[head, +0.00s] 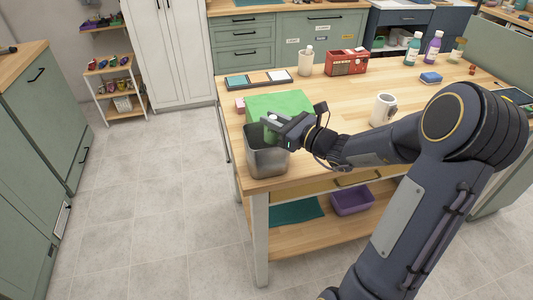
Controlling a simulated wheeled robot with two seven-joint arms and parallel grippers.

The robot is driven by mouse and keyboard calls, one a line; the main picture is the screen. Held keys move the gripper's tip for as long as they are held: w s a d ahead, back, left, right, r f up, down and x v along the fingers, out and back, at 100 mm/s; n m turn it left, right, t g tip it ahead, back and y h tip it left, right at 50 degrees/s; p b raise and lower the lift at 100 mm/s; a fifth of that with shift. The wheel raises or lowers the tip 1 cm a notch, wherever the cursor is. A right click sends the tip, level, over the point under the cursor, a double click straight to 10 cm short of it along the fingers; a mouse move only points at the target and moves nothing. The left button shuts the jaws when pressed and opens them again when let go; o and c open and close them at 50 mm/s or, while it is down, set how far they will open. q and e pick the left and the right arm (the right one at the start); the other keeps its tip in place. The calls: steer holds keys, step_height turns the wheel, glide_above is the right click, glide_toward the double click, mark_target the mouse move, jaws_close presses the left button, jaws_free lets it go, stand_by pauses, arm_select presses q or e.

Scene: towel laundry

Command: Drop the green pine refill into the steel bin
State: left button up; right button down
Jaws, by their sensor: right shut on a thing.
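The steel bin (267,160) stands at the near left corner of the wooden table, its open mouth facing up. My right gripper (272,126) is over the bin's mouth, shut on the green pine refill (270,135). The refill looks like a small green container with a pale top; the fingers and the bin's rim partly hide it. It hangs at the mouth of the bin, and I cannot tell how far inside it reaches. My left gripper is not in view.
A bright green cloth-like block (282,102) lies just behind the bin. A white mug (383,110) stands right of my right wrist. Bare tabletop lies between.

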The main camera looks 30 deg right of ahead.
steer(key=c, duration=1.2)
jaws_free()
steer(key=shift+c, duration=0.2)
steer(key=b+v, duration=0.1)
steer(key=v, duration=0.7)
steer(key=shift+w, duration=0.1)
